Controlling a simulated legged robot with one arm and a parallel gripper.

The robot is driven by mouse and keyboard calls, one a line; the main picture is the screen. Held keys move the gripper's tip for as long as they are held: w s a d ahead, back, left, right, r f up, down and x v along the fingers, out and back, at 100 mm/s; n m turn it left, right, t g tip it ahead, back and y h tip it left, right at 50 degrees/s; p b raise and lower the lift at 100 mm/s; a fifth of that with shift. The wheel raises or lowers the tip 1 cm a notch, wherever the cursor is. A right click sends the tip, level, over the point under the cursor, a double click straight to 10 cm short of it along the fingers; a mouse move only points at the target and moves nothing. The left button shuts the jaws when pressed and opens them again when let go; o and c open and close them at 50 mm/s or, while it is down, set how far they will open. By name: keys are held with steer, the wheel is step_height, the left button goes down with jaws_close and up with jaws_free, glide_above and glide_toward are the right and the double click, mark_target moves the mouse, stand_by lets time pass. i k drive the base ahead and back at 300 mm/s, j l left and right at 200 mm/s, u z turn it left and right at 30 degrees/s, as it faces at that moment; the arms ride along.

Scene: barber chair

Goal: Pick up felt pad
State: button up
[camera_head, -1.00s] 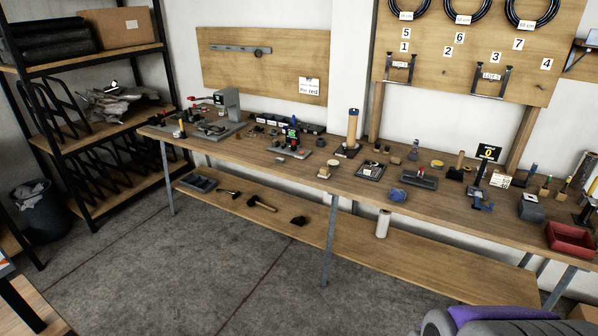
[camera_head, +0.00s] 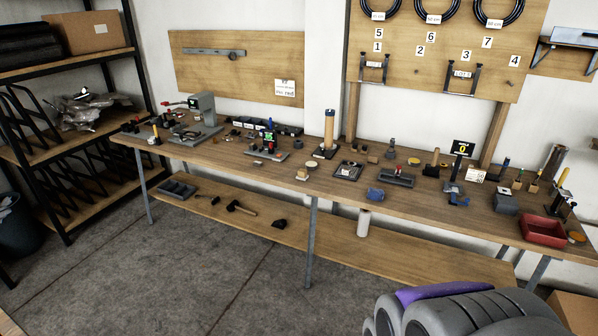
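I cannot single out the felt pad for certain; the items on the long wooden workbench (camera_head: 225,160) are small at this distance. A blue lump (camera_head: 376,194) lies near the bench's front edge. A small pale round piece (camera_head: 302,174) lies to its left, and a yellowish round piece (camera_head: 414,161) lies farther back. A dark square tray (camera_head: 347,170) sits between them. My gripper is not in view.
A grey padded, ridged object with a purple part (camera_head: 460,308) stands at the lower right, in front of the bench. A black shelf rack (camera_head: 132,60) and a dark bin (camera_head: 18,232) are at the left. The concrete floor (camera_head: 215,275) before the bench is clear.

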mark_target(301, 173)
steer(key=i+j, duration=0.2)
steer(key=i, duration=0.3)
steer(key=i+j, duration=0.2)
steer(key=i, duration=0.25)
steer(key=i+j, duration=0.2)
steer(key=i, duration=0.3)
steer(key=i+j, duration=0.25)
steer(key=i, duration=0.2)
steer(key=i+j, duration=0.2)
steer(key=i, duration=0.3)
steer(key=i+j, duration=0.2)
steer(key=i, duration=0.25)
steer(key=u, duration=0.05)
